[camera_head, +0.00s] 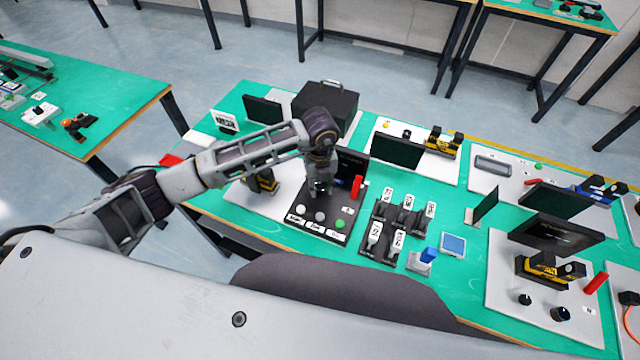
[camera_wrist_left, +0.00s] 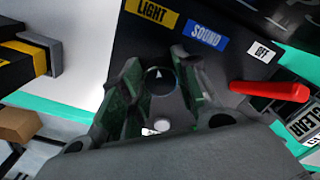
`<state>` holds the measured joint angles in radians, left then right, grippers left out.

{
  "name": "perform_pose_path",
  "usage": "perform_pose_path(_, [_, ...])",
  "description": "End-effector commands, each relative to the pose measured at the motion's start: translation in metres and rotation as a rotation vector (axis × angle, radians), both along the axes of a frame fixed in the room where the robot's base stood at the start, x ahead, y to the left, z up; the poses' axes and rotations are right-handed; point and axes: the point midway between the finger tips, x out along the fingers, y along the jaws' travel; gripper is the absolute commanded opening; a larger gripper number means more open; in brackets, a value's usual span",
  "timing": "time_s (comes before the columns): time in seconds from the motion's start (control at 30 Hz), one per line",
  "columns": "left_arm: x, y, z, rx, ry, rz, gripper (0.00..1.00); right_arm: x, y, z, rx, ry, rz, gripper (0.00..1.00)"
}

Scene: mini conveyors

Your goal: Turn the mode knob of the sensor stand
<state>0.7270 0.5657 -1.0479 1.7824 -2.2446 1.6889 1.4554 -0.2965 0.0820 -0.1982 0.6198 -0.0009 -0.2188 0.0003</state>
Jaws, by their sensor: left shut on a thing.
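The sensor stand is a dark panel (camera_head: 311,226) on the green table, with white, grey and green round buttons along its front. My left gripper (camera_head: 319,188) reaches down over it and mostly hides the knob in the head view. In the left wrist view the dark round mode knob (camera_wrist_left: 160,78) sits between the two fingers of my left gripper (camera_wrist_left: 160,88), which are shut on it. The knob's white pointer faces up, roughly toward the yellow LIGHT label (camera_wrist_left: 152,12). A blue SOUND label (camera_wrist_left: 207,37) and a white OFF label (camera_wrist_left: 263,51) lie to its right. My right gripper is not in view.
A red lever (camera_head: 357,187) stands close to the right of the gripper; it also shows in the left wrist view (camera_wrist_left: 272,90). A dark screen (camera_head: 352,163) stands behind. A rack of labelled switches (camera_head: 380,215) is to the right, a black case (camera_head: 325,105) at the back.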

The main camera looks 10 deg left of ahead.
Motion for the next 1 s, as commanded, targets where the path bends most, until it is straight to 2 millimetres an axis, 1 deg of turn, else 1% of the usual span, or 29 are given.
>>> perform_pose_path(0.23, [0.001,0.0,0.001,-0.001,-0.003,0.0,0.07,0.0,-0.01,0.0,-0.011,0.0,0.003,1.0])
perform_pose_path(0.27, [0.001,0.0,0.001,-0.001,-0.003,0.0,0.35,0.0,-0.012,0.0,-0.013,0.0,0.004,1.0])
perform_pose_path(0.4, [0.001,0.0,0.001,0.0,-0.002,-0.001,0.53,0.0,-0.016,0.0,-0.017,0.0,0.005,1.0])
perform_pose_path(0.63, [0.0,0.0,0.0,0.0,-0.001,-0.001,0.53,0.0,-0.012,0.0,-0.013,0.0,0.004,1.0])
perform_pose_path(0.73, [0.0,0.0,0.0,0.0,-0.001,-0.002,0.53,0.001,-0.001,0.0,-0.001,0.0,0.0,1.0])
perform_pose_path(0.87, [0.001,0.0,0.004,0.0,-0.001,-0.002,0.53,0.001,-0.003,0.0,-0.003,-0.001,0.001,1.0])
perform_pose_path(1.0, [0.001,0.0,0.012,0.0,-0.002,-0.001,0.53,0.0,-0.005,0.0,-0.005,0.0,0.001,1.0])
